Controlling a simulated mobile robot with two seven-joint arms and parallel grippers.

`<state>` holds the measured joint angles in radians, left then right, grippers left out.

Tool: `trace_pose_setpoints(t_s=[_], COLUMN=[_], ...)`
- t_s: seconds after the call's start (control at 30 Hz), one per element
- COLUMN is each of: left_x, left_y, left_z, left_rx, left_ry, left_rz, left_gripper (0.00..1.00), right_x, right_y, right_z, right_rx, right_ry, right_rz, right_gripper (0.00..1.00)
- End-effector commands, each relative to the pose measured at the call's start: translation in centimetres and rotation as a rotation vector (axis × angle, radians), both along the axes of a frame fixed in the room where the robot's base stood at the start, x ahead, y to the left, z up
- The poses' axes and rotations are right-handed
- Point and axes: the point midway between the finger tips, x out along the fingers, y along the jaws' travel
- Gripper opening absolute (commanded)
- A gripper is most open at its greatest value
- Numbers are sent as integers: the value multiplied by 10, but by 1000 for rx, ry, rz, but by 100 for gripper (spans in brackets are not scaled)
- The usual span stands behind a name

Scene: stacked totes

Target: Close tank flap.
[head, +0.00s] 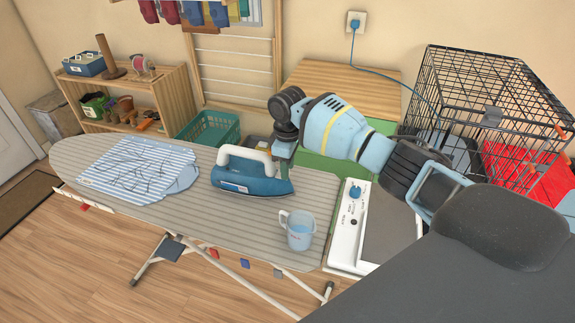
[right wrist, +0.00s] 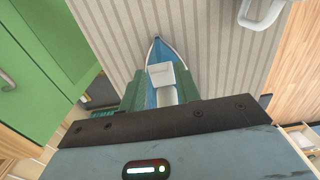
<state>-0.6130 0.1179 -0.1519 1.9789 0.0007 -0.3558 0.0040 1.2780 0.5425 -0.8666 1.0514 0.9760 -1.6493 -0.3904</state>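A blue steam iron (head: 250,183) with a white handle lies on the striped ironing board (head: 95,160). Its pointed end faces right in the head view. My right gripper (head: 283,158) is just above the iron near that end. In the right wrist view the iron (right wrist: 154,50) shows beyond the green fingers (right wrist: 162,95). A white squarish piece (right wrist: 163,75), perhaps the tank flap, shows at the fingertips with another white part nearer. Its angle is unclear. White parts lie between the fingers, but contact cannot be told. My left gripper is not in view.
A striped cloth (head: 140,168) lies to the left. A white appliance with a blue knob (head: 354,192) is at right. A wire cage (head: 480,95) and green basket (head: 210,130) stand behind.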

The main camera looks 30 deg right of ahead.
Motion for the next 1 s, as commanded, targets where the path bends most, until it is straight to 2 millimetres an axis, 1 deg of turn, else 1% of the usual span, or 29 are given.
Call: trace_pose_setpoints(t_s=[0.03,0.07,0.37,0.47,0.7,0.8,0.9,1.0], left_x=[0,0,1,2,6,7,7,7], left_y=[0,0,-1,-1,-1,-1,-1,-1], left_z=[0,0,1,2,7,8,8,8], left_rx=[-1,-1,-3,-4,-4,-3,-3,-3], left_ry=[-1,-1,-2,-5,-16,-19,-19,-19], left_rz=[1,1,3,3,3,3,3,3], left_gripper=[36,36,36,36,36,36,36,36], right_x=[0,0,0,1,1,1,0,0], right_y=[0,0,0,0,0,0,0,0], right_z=[0,0,2,11,50,63,72,77], right_rx=[0,0,1,2,1,1,1,1], right_ry=[0,0,-2,-4,-6,-4,-2,-2], right_rz=[0,0,0,0,0,-1,-1,0], right_gripper=[39,42,42,42,42,42,42,42])
